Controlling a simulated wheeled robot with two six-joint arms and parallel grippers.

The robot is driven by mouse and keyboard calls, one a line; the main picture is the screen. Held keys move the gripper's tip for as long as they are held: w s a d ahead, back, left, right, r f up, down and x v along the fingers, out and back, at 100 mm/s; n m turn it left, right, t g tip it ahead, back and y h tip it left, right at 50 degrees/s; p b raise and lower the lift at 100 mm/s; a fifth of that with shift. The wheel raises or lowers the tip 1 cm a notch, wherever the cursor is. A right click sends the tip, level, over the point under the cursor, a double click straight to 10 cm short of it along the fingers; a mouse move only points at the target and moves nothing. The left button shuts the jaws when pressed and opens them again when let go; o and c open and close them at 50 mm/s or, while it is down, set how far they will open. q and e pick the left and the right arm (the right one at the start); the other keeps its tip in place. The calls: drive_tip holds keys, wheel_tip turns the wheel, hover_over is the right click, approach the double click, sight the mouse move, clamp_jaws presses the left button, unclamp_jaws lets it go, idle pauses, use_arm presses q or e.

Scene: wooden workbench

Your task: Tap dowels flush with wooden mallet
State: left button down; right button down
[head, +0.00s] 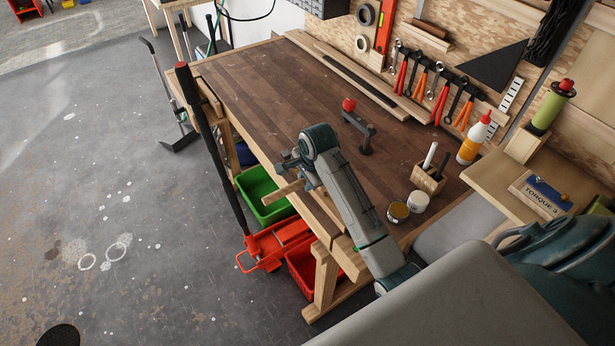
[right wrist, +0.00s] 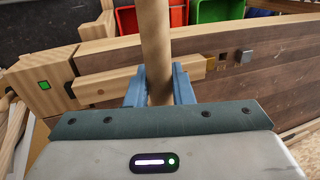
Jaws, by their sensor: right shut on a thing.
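My right gripper (head: 288,164) is at the front edge of the wooden workbench (head: 262,95), near its vise end. In the right wrist view its two blue fingers (right wrist: 159,88) are shut on a round, pale wooden handle (right wrist: 155,38). The handle runs from between the fingers to the top of the picture. I see no mallet head; it is out of frame or hidden. In the right wrist view a small brown block (right wrist: 222,57) and a grey metal square (right wrist: 246,56) sit along the bench edge. I cannot tell any dowels for certain. My left gripper is not in view.
On the bench stand a red-knobbed clamp (head: 359,125), two small jars (head: 407,206), a wooden pen holder (head: 427,178) and a glue bottle (head: 473,138). Green (head: 264,194) and red (head: 304,272) bins and a red jack (head: 277,242) are below. The bench's middle is clear.

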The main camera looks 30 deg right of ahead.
drive_tip(key=shift+f, duration=0.5)
drive_tip(key=shift+s+r, duration=0.1)
drive_tip(key=shift+s, duration=0.35)
drive_tip(key=shift+w+f, duration=0.15)
drive_tip(key=shift+f, duration=0.5)
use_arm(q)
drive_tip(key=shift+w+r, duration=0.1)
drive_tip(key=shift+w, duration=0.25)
